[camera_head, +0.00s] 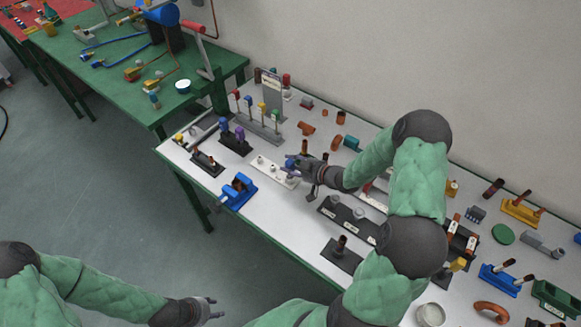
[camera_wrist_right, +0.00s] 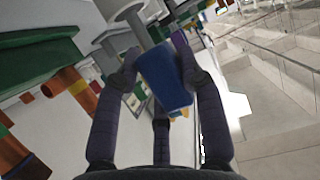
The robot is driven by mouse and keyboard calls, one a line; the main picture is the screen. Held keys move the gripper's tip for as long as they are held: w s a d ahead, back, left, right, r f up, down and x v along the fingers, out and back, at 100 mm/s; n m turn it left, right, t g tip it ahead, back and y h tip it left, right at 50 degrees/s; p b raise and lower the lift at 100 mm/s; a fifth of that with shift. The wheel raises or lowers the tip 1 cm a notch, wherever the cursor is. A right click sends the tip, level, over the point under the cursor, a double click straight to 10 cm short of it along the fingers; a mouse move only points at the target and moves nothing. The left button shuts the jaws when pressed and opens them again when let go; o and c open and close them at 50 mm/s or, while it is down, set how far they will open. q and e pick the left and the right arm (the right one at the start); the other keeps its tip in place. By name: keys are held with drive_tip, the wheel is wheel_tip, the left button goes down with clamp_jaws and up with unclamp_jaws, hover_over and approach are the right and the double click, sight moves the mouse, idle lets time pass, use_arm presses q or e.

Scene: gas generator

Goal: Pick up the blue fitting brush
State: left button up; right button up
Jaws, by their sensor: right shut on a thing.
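The blue fitting brush shows in the wrist view as a blue handle (camera_wrist_right: 165,78) with a grey rod reaching up from it. My right gripper (camera_wrist_right: 160,75) is shut on the blue handle, one dark finger on each side. In the head view the right gripper (camera_head: 296,165) is over the left-middle of the white table, and a small bit of the blue fitting brush (camera_head: 290,163) shows at its fingertips. The rest of it is hidden there. My left gripper (camera_head: 213,308) is at the bottom, off the table, with its fingers apart and empty.
A grey rack (camera_head: 262,128) with several coloured-handled brushes stands behind and left of the right gripper. A white block (camera_head: 272,172) lies beneath the gripper. A blue vise (camera_head: 238,190) sits at the front edge. Black holders (camera_head: 347,219) are to the right.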

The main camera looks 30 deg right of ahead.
sight(289, 159)
drive_tip(key=shift+r, duration=0.45)
wheel_tip(289, 159, up, 2)
drive_tip(key=shift+r+p, duration=0.1)
drive_tip(key=shift+p, duration=0.45)
drive_tip(key=s+a+r+p, duration=0.2)
drive_tip(key=s+a+r, duration=0.4)
drive_tip(key=a+r, duration=0.5)
drive_tip(key=w+a+b, duration=0.2)
drive_tip(key=w, duration=0.1)
drive_tip(key=w+a+b, duration=0.3)
drive_tip(key=w, duration=0.1)
drive_tip(key=w+a+b, duration=0.2)
drive_tip(key=w+b, duration=0.1)
drive_tip(key=w, duration=0.1)
drive_tip(key=shift+a+f, duration=0.25)
drive_tip(key=shift+a, duration=0.05)
drive_tip(key=shift+f, duration=0.1)
drive_tip(key=shift+f+b, duration=2.35)
drive_tip(key=shift+f, duration=0.4)
